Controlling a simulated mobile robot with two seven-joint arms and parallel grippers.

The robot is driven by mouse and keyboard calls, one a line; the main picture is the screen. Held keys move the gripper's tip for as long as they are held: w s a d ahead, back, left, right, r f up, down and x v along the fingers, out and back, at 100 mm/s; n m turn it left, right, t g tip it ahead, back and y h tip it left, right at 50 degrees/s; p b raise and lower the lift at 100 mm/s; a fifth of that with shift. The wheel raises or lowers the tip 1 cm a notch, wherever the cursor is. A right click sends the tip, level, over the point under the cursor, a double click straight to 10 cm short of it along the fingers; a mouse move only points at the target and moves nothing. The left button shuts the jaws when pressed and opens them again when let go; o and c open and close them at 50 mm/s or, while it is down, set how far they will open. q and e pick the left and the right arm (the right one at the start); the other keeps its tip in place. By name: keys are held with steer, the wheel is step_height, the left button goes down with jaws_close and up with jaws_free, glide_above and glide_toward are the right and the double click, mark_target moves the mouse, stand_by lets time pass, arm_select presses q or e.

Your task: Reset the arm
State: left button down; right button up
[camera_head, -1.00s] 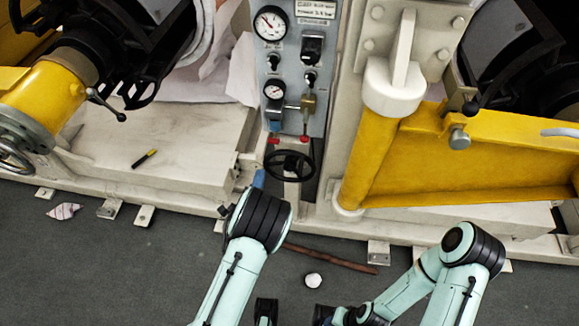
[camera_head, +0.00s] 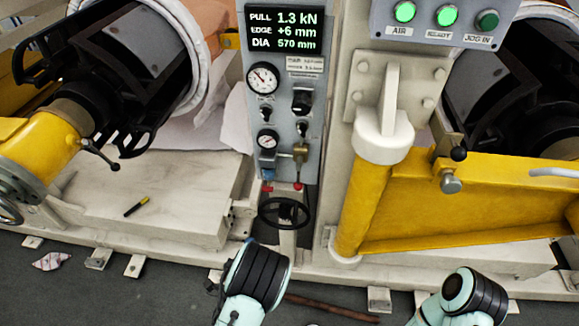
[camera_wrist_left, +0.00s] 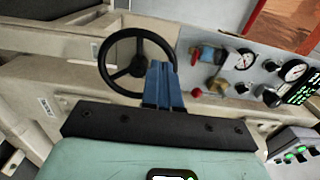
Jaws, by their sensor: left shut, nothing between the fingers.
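My left gripper (camera_wrist_left: 161,72) shows in the left wrist view as two blue fingers pressed together, with nothing between them. In that view they overlap the right side of a black handwheel (camera_wrist_left: 106,62); I cannot tell whether they touch it. In the head view, a black ribbed joint of my left arm (camera_head: 258,275) stands at the bottom middle, below the handwheel (camera_head: 285,212), and mostly hides the left gripper. A joint of my right arm (camera_head: 474,293) shows at the bottom right. The right gripper is out of view.
A gauge panel (camera_head: 281,105) with a lit display (camera_head: 284,27) stands behind the handwheel. A button box (camera_head: 445,18) is above a yellow beam (camera_head: 460,205). A crumpled scrap (camera_head: 51,261) and brown strip (camera_head: 330,306) are on the floor.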

arm_select(q)
steer(key=s+a+f+n+g+y+p, duration=0.1)
steer(key=s+a+f+n+g+p, duration=0.2)
steer(key=s+f+n+g, duration=0.3)
steer(key=s+a+f+n+g+y+p, duration=0.1)
steer(key=s+a+f+n+g+p, duration=0.15)
steer(key=s+f+n+g, duration=0.35)
steer(key=s+d+n+g+h+p, duration=0.2)
steer(key=s+d+n+g+p, duration=0.1)
steer(key=s, duration=0.4)
steer(key=s+d+n+g+h+p, duration=0.3)
steer(key=s+d+n+g, duration=0.1)
steer(key=s+n, duration=0.3)
steer(key=shift+s+d+r, duration=0.25)
steer(key=shift+s+d, duration=0.3)
steer(key=shift+d, duration=0.3)
steer(key=shift+d, duration=0.1)
